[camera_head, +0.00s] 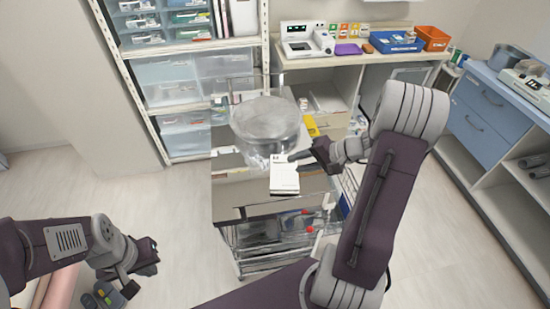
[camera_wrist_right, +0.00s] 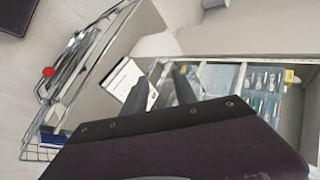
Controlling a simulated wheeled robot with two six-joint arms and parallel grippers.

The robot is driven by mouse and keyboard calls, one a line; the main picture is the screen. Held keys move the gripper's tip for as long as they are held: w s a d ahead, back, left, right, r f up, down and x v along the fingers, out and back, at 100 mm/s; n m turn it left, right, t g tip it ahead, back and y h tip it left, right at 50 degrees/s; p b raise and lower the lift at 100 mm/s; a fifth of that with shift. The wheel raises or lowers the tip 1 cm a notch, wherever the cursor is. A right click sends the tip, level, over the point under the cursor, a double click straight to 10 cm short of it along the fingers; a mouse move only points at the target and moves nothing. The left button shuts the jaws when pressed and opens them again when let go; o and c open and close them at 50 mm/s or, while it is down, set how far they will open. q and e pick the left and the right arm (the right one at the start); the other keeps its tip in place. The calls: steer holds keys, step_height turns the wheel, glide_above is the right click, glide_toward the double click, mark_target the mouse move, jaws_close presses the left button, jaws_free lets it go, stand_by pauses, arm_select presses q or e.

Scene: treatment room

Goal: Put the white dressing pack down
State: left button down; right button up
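The white dressing pack (camera_head: 284,179) lies flat on the top of the trolley (camera_head: 238,192), near its front edge. It also shows in the right wrist view (camera_wrist_right: 122,78), partly hidden behind one finger. My right gripper (camera_head: 298,156) is at the pack's far end, with a fingertip overlapping it in the head view. I cannot tell whether a finger touches the pack. My left gripper (camera_head: 150,256) is low at the left, away from the trolley; its fingers are unclear.
A large clear round container (camera_head: 265,120) stands on the trolley behind the pack. A yellow box (camera_head: 311,126) is beside it. Shelves with bins (camera_head: 180,75) and a counter with a blue tray (camera_head: 396,42) and an orange tray (camera_head: 432,38) are behind. Floor at left is mostly clear.

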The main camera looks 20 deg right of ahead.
steer(key=shift+w, duration=0.1)
steer(key=s+a+r+n+g, duration=0.1)
steer(key=s+a+n+g, duration=0.2)
steer(key=a, duration=0.6)
steer(key=s+a+r+n+g, duration=0.1)
steer(key=s+a+n+g, duration=0.1)
steer(key=a+n, duration=0.5)
steer(key=s+a+f+n+g+h, duration=0.1)
steer(key=s+a+f+g+h, duration=0.15)
steer(key=s, duration=0.55)
steer(key=d+f+m+t+h, duration=0.1)
steer(key=d+h, duration=0.3)
steer(key=d, duration=0.2)
steer(key=shift+s+d+f+m, duration=0.25)
steer(key=shift+s+f+m, duration=0.1)
steer(key=shift+m, duration=0.05)
